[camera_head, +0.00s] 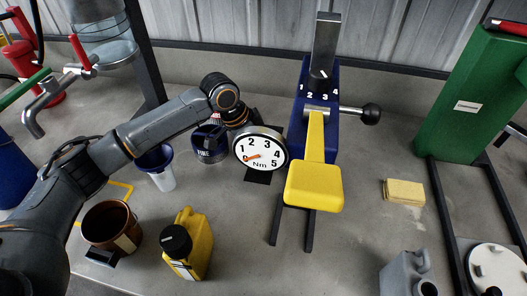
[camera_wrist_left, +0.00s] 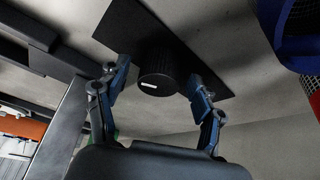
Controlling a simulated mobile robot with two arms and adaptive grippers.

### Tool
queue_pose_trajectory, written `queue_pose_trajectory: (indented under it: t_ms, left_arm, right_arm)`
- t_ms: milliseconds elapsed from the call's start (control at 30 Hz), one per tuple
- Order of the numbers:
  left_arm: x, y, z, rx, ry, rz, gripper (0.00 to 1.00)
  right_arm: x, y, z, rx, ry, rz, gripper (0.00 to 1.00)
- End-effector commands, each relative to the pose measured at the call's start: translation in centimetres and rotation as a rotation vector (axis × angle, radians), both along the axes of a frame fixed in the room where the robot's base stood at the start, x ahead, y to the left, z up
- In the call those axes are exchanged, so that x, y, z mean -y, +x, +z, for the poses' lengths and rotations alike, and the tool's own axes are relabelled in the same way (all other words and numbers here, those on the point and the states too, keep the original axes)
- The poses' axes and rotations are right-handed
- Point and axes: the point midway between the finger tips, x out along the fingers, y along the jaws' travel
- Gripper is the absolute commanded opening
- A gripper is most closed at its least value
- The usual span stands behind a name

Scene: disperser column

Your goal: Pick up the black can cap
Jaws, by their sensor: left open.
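In the head view my left gripper (camera_head: 240,117) is behind the round dial gauge (camera_head: 261,149), and the cap there is hidden. Another black cap (camera_head: 176,242) sits on the yellow can (camera_head: 198,247) at the front. My right gripper is not in view.
A blue can (camera_head: 210,145) and a blue-rimmed funnel (camera_head: 156,158) stand left of the gauge. The blue disperser column (camera_head: 319,125) with its yellow arm stands right of it. A brown pot (camera_head: 109,226) is front left. Bare floor lies between column and yellow sponge (camera_head: 404,191).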

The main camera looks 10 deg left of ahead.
Motion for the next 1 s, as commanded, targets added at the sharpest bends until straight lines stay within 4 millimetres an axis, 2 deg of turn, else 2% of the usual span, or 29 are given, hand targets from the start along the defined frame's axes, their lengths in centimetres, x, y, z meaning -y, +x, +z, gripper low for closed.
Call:
queue_pose_trajectory:
  t_ms: [100,300,367,500,533,1000]
  left_arm:
    - [0.25,0.09,-0.76,-0.001,0.002,-0.001,0.67]
    - [0.25,0.11,-0.79,0.000,0.001,-0.001,0.67]
    - [0.24,0.11,-0.78,0.000,0.001,-0.001,0.57]
    - [0.24,0.12,-0.75,0.000,0.001,-0.001,0.29]
    - [0.24,0.11,-0.74,0.000,0.001,-0.001,0.26]
    - [0.26,0.17,-0.26,0.002,0.000,-0.001,0.26]
  right_arm:
    - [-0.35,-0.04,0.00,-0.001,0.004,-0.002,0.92]
    - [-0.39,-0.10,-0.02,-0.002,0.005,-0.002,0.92]
    - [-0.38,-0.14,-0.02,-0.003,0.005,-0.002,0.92]
    - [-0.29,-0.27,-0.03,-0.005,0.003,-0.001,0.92]
    - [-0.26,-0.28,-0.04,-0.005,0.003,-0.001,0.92]
    - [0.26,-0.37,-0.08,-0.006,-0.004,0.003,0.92]
